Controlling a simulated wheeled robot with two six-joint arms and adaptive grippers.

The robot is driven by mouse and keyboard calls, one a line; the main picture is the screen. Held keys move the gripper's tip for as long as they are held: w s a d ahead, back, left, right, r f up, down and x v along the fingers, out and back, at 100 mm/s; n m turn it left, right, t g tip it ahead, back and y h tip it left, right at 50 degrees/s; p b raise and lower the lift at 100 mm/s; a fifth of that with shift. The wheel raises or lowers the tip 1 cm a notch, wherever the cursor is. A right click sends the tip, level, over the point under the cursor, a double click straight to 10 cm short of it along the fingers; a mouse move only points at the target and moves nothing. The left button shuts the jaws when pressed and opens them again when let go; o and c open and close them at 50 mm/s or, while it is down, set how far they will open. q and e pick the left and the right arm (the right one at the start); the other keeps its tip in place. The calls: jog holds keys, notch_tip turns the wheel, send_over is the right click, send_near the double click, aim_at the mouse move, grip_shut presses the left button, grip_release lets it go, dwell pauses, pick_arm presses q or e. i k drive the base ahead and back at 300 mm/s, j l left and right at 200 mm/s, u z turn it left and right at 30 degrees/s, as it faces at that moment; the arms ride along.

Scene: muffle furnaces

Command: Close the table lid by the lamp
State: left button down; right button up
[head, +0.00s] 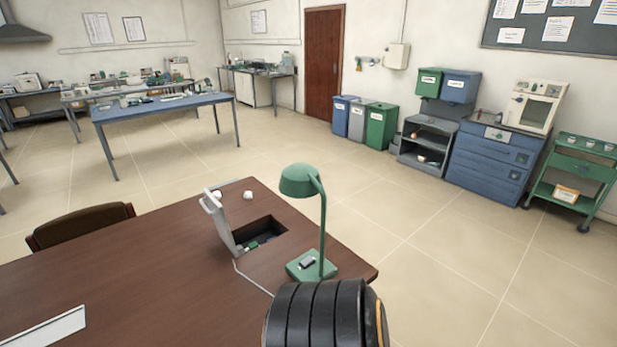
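The table lid (221,222) is a light grey panel with a handle-like bar at its top. It stands open and tilted up at the left edge of a dark rectangular opening (262,233) in the brown table (150,275). Small green and dark items lie inside the opening. The green lamp (300,182) stands to the right of the opening, its base on the table and its head above the opening's right side. A black ribbed part of my arm shows at the bottom centre, in front of the lamp. Neither gripper's fingers are in view.
Two crumpled white bits (248,195) lie behind the opening. A white cord runs along the table from the opening toward the front. A brown chair (80,225) stands at the table's far left side. A white flat object (45,330) lies at the lower left.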

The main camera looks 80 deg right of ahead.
aim_at(217, 210)
jog(key=z, duration=1.85)
